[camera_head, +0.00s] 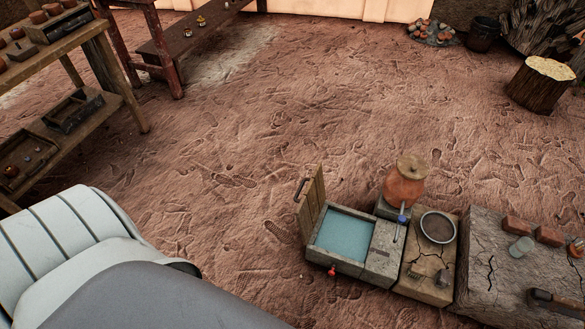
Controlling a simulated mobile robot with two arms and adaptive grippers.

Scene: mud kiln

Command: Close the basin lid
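The basin (343,236) is a low box with a pale rim and blue-green water, right of the picture's middle at the bottom. Its wooden lid (311,207) stands raised, roughly upright, along the basin's left side. A dark handle (301,187) shows on the lid's left face. The water surface is uncovered. Neither of my grippers is in view. Only white and grey parts of my own body fill the lower left, apart from the basin.
A clay jar (404,182), a bowl (438,228) and a block bench (515,265) with bricks stand right of the basin. A red knob (332,272) is at its front. A wooden shelf (75,115) stands at the left. Trodden earth floor (240,150) lies open between.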

